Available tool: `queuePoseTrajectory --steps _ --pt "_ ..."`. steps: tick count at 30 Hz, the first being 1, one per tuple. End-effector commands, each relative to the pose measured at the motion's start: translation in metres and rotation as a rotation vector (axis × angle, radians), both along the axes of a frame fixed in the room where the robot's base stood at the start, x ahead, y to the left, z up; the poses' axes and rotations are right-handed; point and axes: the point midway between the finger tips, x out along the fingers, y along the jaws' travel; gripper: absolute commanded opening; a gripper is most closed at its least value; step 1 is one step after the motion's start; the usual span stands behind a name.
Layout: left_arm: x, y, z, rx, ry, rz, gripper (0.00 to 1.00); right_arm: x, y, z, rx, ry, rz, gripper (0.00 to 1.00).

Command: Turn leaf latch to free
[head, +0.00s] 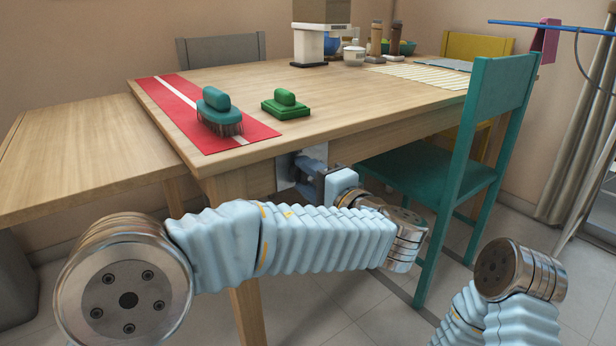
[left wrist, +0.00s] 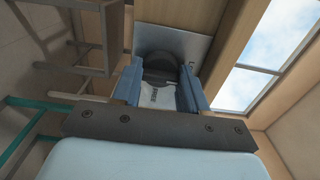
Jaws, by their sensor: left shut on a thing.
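The leaf latch shows in the left wrist view as a dark rounded knob (left wrist: 158,66) on a grey metal plate (left wrist: 197,50) under the table. A pale piece with dark markings lies just below the knob in that view. My left gripper (left wrist: 159,88) is shut on the latch, with one blue finger on each side of it. In the head view my left gripper (head: 303,174) is under the table's front edge, by the plate (head: 317,153); the knob is mostly hidden there. My right gripper is out of view.
The wooden table (head: 330,92) has a lower side leaf (head: 75,150) at left. A teal chair (head: 455,160) stands close right of my left arm. Other items stand at the back.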

Motion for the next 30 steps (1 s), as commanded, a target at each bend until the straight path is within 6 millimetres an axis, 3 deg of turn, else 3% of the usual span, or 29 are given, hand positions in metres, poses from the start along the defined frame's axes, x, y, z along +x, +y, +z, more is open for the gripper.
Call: queuePoseTrajectory --steps 11,30 --pt "0.000 -0.001 0.004 0.128 0.093 -0.001 0.12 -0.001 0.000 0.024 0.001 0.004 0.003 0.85" --pt "0.000 -0.001 0.006 0.610 0.443 -0.001 0.12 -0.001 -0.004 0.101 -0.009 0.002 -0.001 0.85"
